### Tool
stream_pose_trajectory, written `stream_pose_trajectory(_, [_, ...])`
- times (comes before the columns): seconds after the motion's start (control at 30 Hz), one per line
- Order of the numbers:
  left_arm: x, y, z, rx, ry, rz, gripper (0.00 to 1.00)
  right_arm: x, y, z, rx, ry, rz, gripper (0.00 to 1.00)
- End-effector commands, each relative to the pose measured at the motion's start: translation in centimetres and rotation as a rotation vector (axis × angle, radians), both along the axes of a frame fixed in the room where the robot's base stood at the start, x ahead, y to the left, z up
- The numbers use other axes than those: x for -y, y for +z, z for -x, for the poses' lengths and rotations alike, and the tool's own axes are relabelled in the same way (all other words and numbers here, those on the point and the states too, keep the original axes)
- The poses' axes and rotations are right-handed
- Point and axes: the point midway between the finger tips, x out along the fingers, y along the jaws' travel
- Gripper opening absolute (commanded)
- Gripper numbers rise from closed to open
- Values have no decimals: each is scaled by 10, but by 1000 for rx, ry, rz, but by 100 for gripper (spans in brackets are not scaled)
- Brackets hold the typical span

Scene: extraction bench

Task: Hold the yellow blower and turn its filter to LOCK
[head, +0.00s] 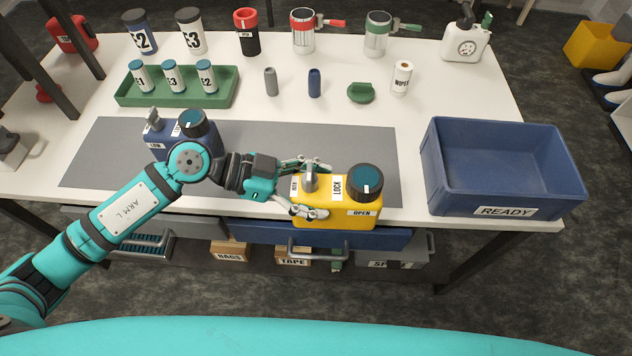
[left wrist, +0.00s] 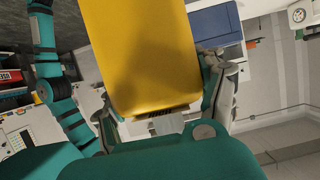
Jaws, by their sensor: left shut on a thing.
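The yellow blower (head: 337,214) stands near the front edge of the grey mat, with a grey nozzle-like part on its top left. Its round black filter (head: 365,181) with a teal top sits on the right of its top. A LOCK label is left of the filter and an OPEN label is on the front below it. A small pale mark shows on the filter, but its exact setting is hard to tell. My left gripper (head: 312,189) is shut on the blower's left part. The left wrist view shows the yellow body (left wrist: 153,60) between the fingers. My right gripper is out of view.
A blue unit (head: 180,146) with a similar knob stands behind my left arm. A blue READY crate (head: 505,190) is at the right. The mat right of the blower is clear.

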Motion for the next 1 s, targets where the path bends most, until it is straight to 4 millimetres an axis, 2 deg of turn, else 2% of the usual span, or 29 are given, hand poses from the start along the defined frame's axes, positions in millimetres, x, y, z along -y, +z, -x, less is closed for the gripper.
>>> stream_pose_trajectory(0.2, [0, -1, -1, 0, 0, 2, 21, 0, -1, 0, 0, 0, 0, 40])
stream_pose_trajectory(0.8, [1, -37, -1, -1, 0, 3, 21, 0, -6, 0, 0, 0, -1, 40])
stream_pose_trajectory(1.0, [1, -42, -1, 2, -1, 3, 21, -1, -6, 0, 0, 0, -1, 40])
